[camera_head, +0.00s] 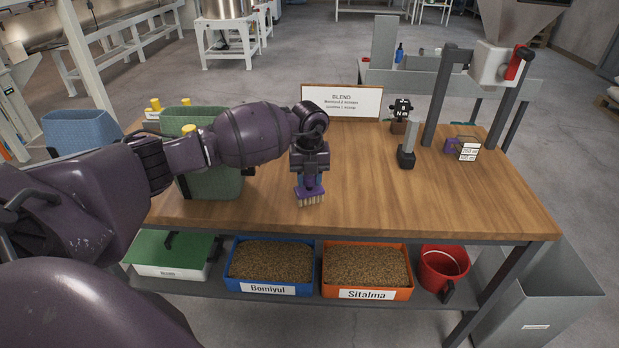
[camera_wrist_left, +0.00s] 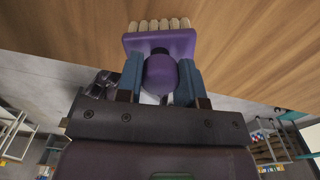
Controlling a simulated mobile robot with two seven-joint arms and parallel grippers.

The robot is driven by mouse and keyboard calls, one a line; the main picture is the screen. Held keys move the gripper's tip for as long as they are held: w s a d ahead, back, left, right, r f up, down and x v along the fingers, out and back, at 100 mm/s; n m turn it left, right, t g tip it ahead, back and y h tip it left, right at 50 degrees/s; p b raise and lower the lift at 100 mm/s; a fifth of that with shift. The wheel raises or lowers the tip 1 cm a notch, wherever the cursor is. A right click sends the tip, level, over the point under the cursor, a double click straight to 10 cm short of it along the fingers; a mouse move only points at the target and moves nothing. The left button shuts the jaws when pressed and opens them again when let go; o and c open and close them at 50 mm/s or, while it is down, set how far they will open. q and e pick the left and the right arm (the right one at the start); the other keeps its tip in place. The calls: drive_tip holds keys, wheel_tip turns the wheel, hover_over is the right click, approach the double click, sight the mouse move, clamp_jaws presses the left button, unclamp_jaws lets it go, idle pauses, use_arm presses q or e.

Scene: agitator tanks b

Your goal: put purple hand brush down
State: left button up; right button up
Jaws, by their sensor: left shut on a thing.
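The purple hand brush (camera_head: 310,196) is in my left gripper (camera_head: 311,178), over the front middle of the wooden table (camera_head: 420,205). Its pale bristles point down, at or just above the table top; I cannot tell whether they touch. In the left wrist view, the brush (camera_wrist_left: 160,42) has its rounded purple handle between the two blue fingers of my left gripper (camera_wrist_left: 160,80), which is shut on it. My right gripper is not in view.
A green bin (camera_head: 208,185) stands left of my gripper, partly behind my arm. A BLEND sign (camera_head: 341,101) stands at the back. A dark grey tool (camera_head: 406,158) and a purple labelled item (camera_head: 462,148) are at the right. The table's front right is clear.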

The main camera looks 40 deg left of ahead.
use_arm(q)
drive_tip(key=shift+f, duration=0.1)
drive_tip(key=o, duration=0.9)
